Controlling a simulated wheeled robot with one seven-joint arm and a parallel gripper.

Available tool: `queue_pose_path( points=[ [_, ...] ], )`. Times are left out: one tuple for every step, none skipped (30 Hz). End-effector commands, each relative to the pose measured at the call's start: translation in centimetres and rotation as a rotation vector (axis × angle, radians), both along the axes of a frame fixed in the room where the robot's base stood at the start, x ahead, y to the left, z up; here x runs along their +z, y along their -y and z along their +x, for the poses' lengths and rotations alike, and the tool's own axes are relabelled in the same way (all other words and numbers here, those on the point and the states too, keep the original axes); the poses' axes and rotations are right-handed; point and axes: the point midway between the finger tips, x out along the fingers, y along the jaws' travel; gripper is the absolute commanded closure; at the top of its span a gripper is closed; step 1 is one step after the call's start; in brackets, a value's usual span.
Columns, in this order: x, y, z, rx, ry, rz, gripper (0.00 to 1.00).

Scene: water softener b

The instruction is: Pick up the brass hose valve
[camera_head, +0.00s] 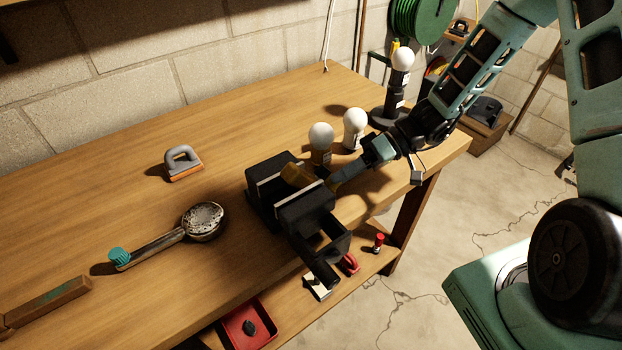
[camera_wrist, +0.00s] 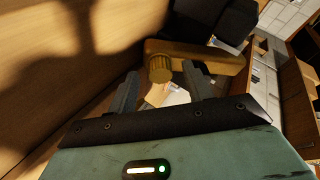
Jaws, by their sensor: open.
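The brass hose valve (camera_head: 295,175) is at the black bench vise (camera_head: 305,213) near the table's front edge, its body between the jaws. In the wrist view the valve (camera_wrist: 212,60) is a brass-coloured body with a round ribbed knob facing me. The dark vise (camera_wrist: 215,22) is behind it. My gripper (camera_head: 338,183) is to the right of the valve, close to it. In the wrist view my gripper (camera_wrist: 161,86) is open, and the ribbed knob appears between its two fingertips. I cannot tell whether either finger touches it.
White bulbs (camera_head: 320,136) (camera_head: 354,123) stand behind the vise, close to my arm. Another bulb (camera_head: 402,58) tops a dark stand. A red tray (camera_head: 237,328) is below. The table's back middle is clear.

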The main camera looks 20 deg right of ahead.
Motion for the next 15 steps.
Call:
queue_pose_path(
  points=[
    [-0.15,-0.42,-0.03,0.0,-0.002,-0.001,0.5],
    [-0.27,-0.59,-0.03,0.001,-0.002,-0.001,0.5],
    [-0.39,-0.74,-0.02,0.0,-0.001,-0.001,0.5],
    [-0.45,-0.81,-0.01,0.0,-0.001,-0.001,0.5],
    [-0.48,-0.84,0.0,0.0,0.0,-0.001,0.5],
    [-0.5,-0.84,0.01,0.0,0.0,-0.001,0.5],
    [-0.5,-0.83,0.02,0.0,0.0,-0.001,0.5],
    [-0.5,-0.82,0.01,0.0,0.0,-0.001,0.5],
    [-0.51,-0.81,0.01,0.0,0.0,-0.001,0.5],
    [-0.51,-0.81,0.01,0.0,0.0,-0.001,0.5],
    [-0.5,-0.81,0.02,0.0,0.0,-0.001,0.58],
    [-0.49,-0.8,0.02,0.0,0.0,-0.001,0.69],
    [-0.49,-0.8,0.02,0.0,0.0,-0.001,0.78],
    [-0.49,-0.79,0.02,0.0,0.0,-0.001,0.86],
    [-0.49,-0.79,0.02,-0.001,0.0,-0.002,0.97]
  ],
)
